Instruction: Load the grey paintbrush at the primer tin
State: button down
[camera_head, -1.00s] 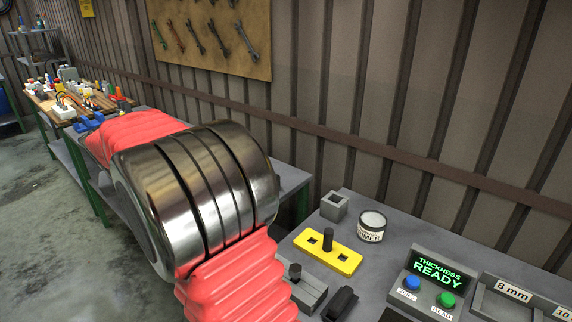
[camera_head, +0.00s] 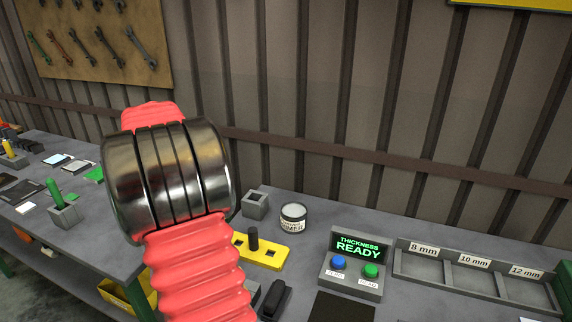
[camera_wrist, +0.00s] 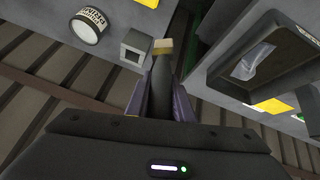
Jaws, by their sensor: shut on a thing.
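The primer tin (camera_head: 293,218) is a small white-topped tin with a dark-lettered label, upright on the grey bench in the head view. It also shows at the upper left of the wrist view (camera_wrist: 88,27). My gripper (camera_wrist: 162,98) is shut on the grey paintbrush (camera_wrist: 161,82), seen in the wrist view between its two fingers. The brush's pale tip points away from the gripper, toward the top of the picture. The brush is apart from the tin, to its right in that view. My gripper and the brush do not show in the head view.
A square grey socket block (camera_head: 255,204) stands left of the tin, and a yellow plate (camera_head: 268,253) with a black peg lies in front. A thickness gauge reading READY (camera_head: 357,262) and a labelled 8, 10 and 12 mm rack (camera_head: 475,275) stand to the right.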

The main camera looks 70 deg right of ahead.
jog(key=s+d+m+g, duration=0.1)
jog(key=s+d, duration=0.2)
jog(key=s, duration=0.4)
jog(key=s+d+r+m+g, duration=0.1)
jog(key=s+d, duration=0.3)
jog(key=s, duration=0.4)
jog(key=s+d+m+g, duration=0.1)
jog(key=s+d+m, duration=0.2)
jog(key=s, duration=0.4)
jog(key=shift+s+d+r+g+y, duration=0.2)
jog(key=shift+d+g+y, duration=0.15)
jog(key=shift+d, duration=0.3)
jog(key=shift+f, duration=0.1)
jog(key=shift+f, duration=2.9)
jog(key=shift+f, duration=0.5)
notch_tip(320, 180, up, 7)
